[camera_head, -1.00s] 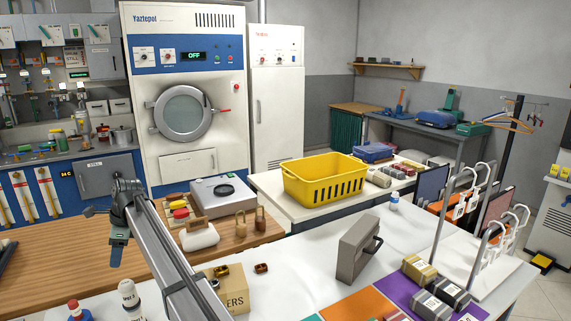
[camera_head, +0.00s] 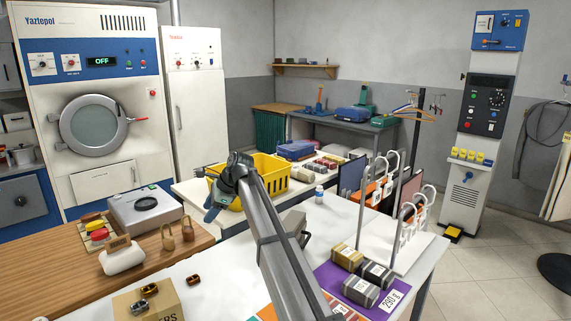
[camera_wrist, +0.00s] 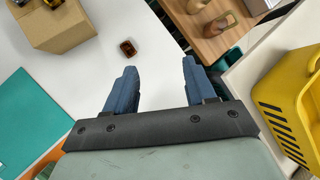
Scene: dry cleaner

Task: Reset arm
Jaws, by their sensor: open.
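My gripper (camera_wrist: 157,88) shows in the wrist view with its two blue fingers spread apart and nothing between them. It hangs above the white table (camera_wrist: 158,35). In the head view my gripper (camera_head: 212,213) is at the end of my raised arm, in front of the yellow basket (camera_head: 272,170). The fingertips are small there and partly hidden by the wrist. My arm crosses the middle of the picture and hides part of the grey block (camera_head: 293,222) and the table.
A cardboard box (camera_head: 150,303) and small brown items (camera_head: 193,281) are at the front left of the white table. Several wrapped bundles (camera_head: 360,290) lie on a purple mat at the right, near white hooked racks (camera_head: 384,205). The wooden counter (camera_head: 60,265) is at the left.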

